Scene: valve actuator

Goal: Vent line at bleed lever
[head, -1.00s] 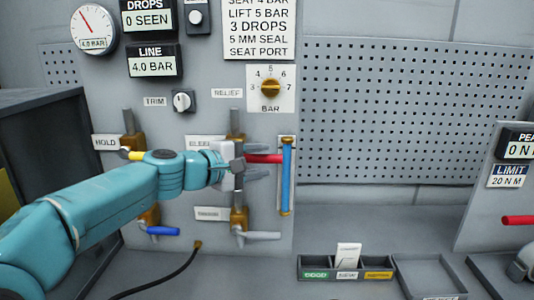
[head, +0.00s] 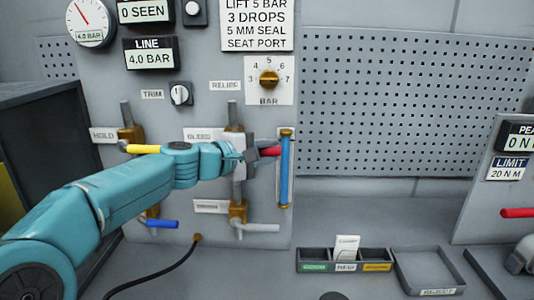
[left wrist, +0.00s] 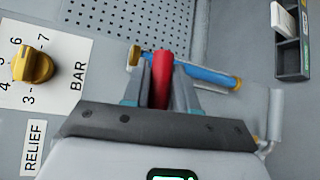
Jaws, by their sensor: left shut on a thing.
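The red bleed lever (head: 270,151) sticks out to the right from its brass valve on the grey panel, under the BLEED label (head: 199,134). My left gripper (head: 250,155) is shut on the red lever. In the left wrist view the red lever (left wrist: 162,78) lies between the two fingers of my left gripper (left wrist: 160,95). The line display (head: 150,55) reads 4.0 BAR, and the round gauge (head: 90,20) also shows 4.0 BAR. My arm and gripper hide most of the bleed valve. My right gripper is out of view.
A blue sight tube (head: 285,170) stands upright just right of the lever. A yellow lever (head: 144,149), blue lever (head: 163,224) and grey lever (head: 260,228) surround my arm. The brass BAR knob (head: 269,80) is above. A sorting tray (head: 312,255) sits on the bench.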

